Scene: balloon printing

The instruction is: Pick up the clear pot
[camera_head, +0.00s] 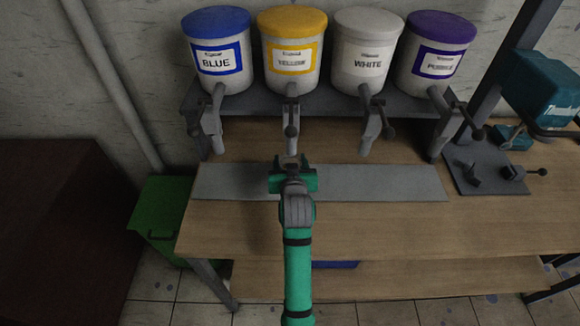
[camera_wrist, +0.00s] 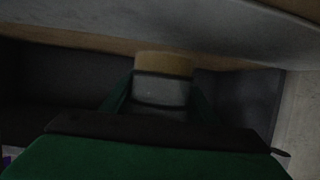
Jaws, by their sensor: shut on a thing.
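My gripper (camera_head: 291,161) is over the grey strip on the workbench, in front of the yellow container's tap in the head view. The wrist view also shows my gripper (camera_wrist: 160,98) from behind, with its two green fingers on either side of a small greyish pot (camera_wrist: 161,90). The gripper is shut on this pot, which looks like the clear pot. A tan band shows at the pot's upper end; I cannot tell if it is a lid. In the head view the pot is hidden or too small to make out.
Blue (camera_head: 220,75), yellow (camera_head: 291,75), white (camera_head: 362,75) and purple (camera_head: 432,70) containers stand on a dark raised shelf (camera_head: 320,101) with taps below. A grey strip (camera_head: 385,183) lies along the workbench (camera_head: 400,220). A teal machine (camera_head: 545,90) is at right.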

